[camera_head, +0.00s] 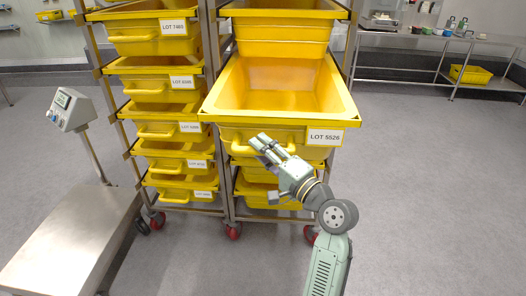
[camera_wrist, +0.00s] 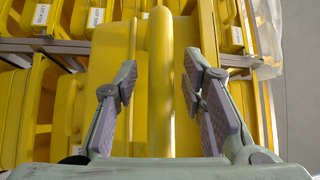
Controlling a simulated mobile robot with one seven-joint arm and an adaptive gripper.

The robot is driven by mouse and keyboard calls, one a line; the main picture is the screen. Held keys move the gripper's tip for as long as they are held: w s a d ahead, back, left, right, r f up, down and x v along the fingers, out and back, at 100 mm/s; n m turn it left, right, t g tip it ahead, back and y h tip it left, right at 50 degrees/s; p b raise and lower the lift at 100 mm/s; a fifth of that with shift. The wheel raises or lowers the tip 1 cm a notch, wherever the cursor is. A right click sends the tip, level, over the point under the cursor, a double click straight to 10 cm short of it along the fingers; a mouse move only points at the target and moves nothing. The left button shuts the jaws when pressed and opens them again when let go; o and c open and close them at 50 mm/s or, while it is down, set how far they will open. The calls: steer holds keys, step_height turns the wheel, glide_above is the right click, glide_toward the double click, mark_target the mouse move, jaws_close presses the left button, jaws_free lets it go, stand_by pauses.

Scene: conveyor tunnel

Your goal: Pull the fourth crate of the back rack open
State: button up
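A yellow crate labelled LOT 5528 (camera_head: 335,112) sticks far out of the right-hand rack column in the head view. Its inside looks empty. Its front bar handle (camera_wrist: 161,80) runs upright through the middle of the wrist view. My gripper (camera_head: 266,146) is at the crate's front, left of the label. In the wrist view my gripper (camera_wrist: 160,72) has its two fingers spread, one on each side of the handle, with gaps showing between fingers and bar. The arm hides part of the crates below. I cannot tell which level counts as fourth.
Another yellow crate (camera_head: 283,38) sits above and behind. The left rack column holds several closed crates, such as LOT 7463 (camera_head: 150,28). A scale with a display post (camera_head: 72,108) stands at left. A steel table (camera_head: 420,42) is at back right. The right floor is clear.

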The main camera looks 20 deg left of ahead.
steer(key=v, duration=1.2)
steer(key=shift+s, duration=0.1)
stand_by(0.4)
